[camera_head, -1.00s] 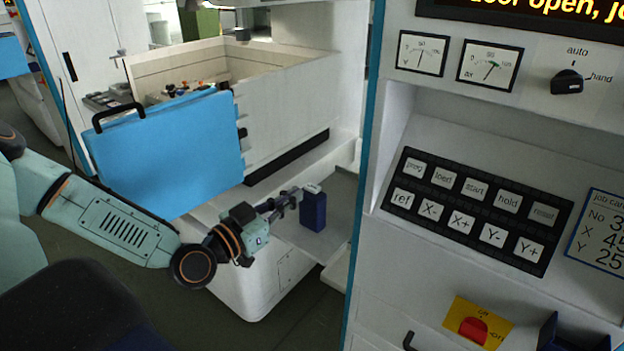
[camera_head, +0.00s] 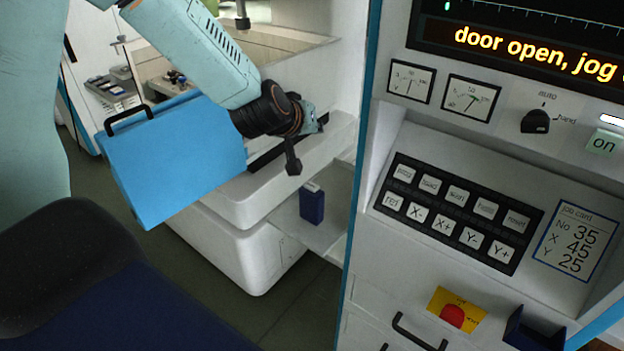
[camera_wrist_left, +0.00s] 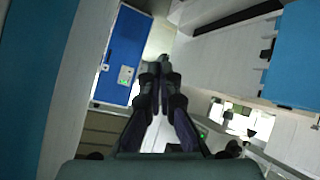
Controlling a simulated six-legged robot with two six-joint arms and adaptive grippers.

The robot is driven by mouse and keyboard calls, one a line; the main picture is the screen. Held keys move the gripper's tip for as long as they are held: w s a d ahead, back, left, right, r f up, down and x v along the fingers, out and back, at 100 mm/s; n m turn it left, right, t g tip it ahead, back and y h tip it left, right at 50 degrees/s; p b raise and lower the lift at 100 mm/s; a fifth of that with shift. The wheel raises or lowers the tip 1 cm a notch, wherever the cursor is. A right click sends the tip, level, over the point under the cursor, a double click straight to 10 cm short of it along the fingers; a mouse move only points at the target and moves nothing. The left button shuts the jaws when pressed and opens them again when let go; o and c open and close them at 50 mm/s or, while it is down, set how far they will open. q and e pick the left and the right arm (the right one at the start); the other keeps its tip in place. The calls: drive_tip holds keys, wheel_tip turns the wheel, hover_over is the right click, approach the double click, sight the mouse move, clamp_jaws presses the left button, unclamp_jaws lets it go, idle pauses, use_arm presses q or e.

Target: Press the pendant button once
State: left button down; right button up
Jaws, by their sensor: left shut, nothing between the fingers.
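A small dark blue box (camera_head: 312,207) with a pale top, which looks like the pendant, stands upright on the white ledge (camera_head: 331,184) left of the control cabinet. My left gripper (camera_head: 294,168) is shut and empty, pointing down above and slightly left of this box, apart from it. My right gripper is not in view.
A light blue door panel (camera_head: 175,160) with a black handle hangs open beside the arm. The control cabinet stands right, with a keypad (camera_head: 458,212), a rotary switch (camera_head: 536,121), a red knob (camera_head: 453,316) and a display reading "door open, jog". Dark floor lies below.

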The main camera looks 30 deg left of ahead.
use_arm(q)
drive_tip(key=s+f+n+g, duration=0.1)
drive_tip(key=n, duration=0.1)
drive_tip(key=s+f+n, duration=0.1)
drive_tip(key=n, duration=0.1)
drive_tip(key=shift+f+n+g, duration=0.3)
drive_tip(key=shift+f+g, duration=0.05)
drive_tip(key=shift+g, duration=0.05)
drive_tip(key=shift+d, duration=0.1)
drive_tip(key=shift+f, duration=0.1)
drive_tip(key=b, duration=0.8)
hover_over(310, 187)
wheel_tip(310, 187, down, 8)
drive_tip(key=shift+s+r, duration=0.1)
drive_tip(key=shift+r, duration=0.15)
drive_tip(key=shift+f+b, duration=0.4)
drive_tip(key=shift+f, duration=0.2)
drive_tip(key=shift+f, duration=0.1)
drive_tip(key=shift+f+b, duration=0.3)
